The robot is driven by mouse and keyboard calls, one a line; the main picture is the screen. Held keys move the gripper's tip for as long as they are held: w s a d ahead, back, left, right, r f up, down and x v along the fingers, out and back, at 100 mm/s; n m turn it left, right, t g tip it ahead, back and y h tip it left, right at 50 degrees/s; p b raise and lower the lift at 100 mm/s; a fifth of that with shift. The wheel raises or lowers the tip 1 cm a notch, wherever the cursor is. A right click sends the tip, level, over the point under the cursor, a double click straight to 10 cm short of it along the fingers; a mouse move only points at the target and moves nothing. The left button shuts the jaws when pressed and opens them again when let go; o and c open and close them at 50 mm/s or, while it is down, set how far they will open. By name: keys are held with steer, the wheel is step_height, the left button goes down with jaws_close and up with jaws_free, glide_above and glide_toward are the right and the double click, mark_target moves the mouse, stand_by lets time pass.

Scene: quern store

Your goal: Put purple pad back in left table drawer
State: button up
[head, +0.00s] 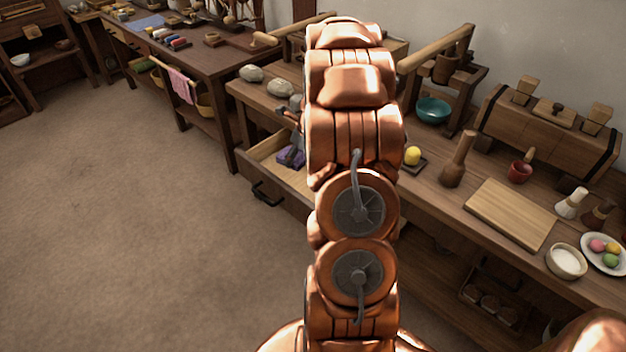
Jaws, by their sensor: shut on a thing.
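The left table drawer (262,152) is pulled open at the left end of the long wooden table. Its dark handle (267,193) faces the open floor. The purple pad (284,160) shows within the drawer opening, low at my fingers. My gripper (292,156) points down there and is shut on the pad. I cannot tell whether the pad touches the drawer bottom. My copper arm hides the drawer's right part and some of the gripper.
Two grey stones (251,74) lie on the tabletop behind the drawer. A yellow piece (412,155) on a dark base, a wooden pestle (459,158), a cutting board (510,213) and a teal bowl (433,110) stand right of my arm. The floor at left is clear.

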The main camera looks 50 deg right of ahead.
mark_target(302, 186)
steer(key=shift+s+d+f+m+h, duration=0.4)
steer(key=shift+s+d+f+m, duration=0.35)
steer(key=shift+d+m, duration=0.2)
steer(key=shift+s+f+b, duration=0.1)
steer(key=shift+f+b, duration=0.1)
steer(key=shift+b, duration=0.1)
steer(key=shift+d+f+b, duration=0.1)
steer(key=shift+f+b, duration=0.4)
steer(key=shift+f, duration=4.3)
steer(key=shift+f, duration=0.1)
steer(key=o, duration=1.1)
